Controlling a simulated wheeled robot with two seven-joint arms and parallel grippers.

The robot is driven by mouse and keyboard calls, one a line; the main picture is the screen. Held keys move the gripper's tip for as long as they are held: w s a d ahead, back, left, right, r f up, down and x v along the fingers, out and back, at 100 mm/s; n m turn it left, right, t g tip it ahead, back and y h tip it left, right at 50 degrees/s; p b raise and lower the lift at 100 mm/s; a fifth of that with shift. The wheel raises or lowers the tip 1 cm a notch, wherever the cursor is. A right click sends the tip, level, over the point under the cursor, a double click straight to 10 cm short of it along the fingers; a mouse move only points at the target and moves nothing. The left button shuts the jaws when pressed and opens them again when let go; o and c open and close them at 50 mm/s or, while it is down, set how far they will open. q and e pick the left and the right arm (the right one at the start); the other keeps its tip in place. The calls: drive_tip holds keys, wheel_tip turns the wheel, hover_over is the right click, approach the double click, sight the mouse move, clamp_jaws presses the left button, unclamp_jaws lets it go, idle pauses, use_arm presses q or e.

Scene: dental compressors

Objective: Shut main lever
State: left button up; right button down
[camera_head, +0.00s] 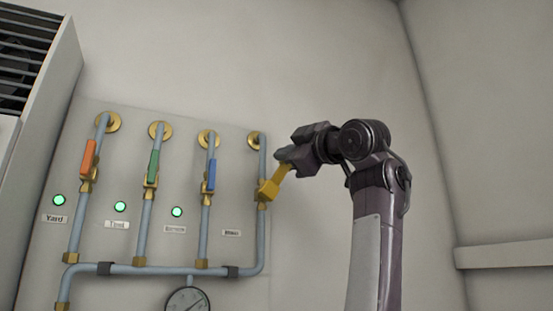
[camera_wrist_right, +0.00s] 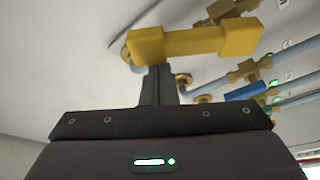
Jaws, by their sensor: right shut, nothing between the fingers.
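The main lever is the yellow one (camera_head: 274,186) on the rightmost pipe, above the label that seems to read Main (camera_head: 231,233). It sticks out from its valve toward the upper right, at an angle to the pipe. My right gripper (camera_head: 283,156) is shut and empty at the lever's upper, outer end. In the wrist view the yellow lever (camera_wrist_right: 195,43) lies across the top, and the closed fingers (camera_wrist_right: 158,85) are just below its left end. I cannot tell whether they touch it. My left gripper is not in view.
Orange (camera_head: 88,159), green (camera_head: 153,165) and blue (camera_head: 212,175) levers stand along the pipes to the left. Green lights glow beside them. A pressure gauge (camera_head: 188,301) hangs below the horizontal pipe. A vented cabinet (camera_head: 38,90) stands at far left. Bare wall is on the right.

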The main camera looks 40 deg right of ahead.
drive_tip(key=s+d+f+m+t+h+b, duration=0.1)
drive_tip(key=d+f+m+h+b, duration=0.4)
drive_tip(key=m, duration=0.8)
drive_tip(key=shift+f+b, duration=0.25)
drive_tip(key=shift+b, duration=0.2)
drive_tip(key=shift+d, duration=0.15)
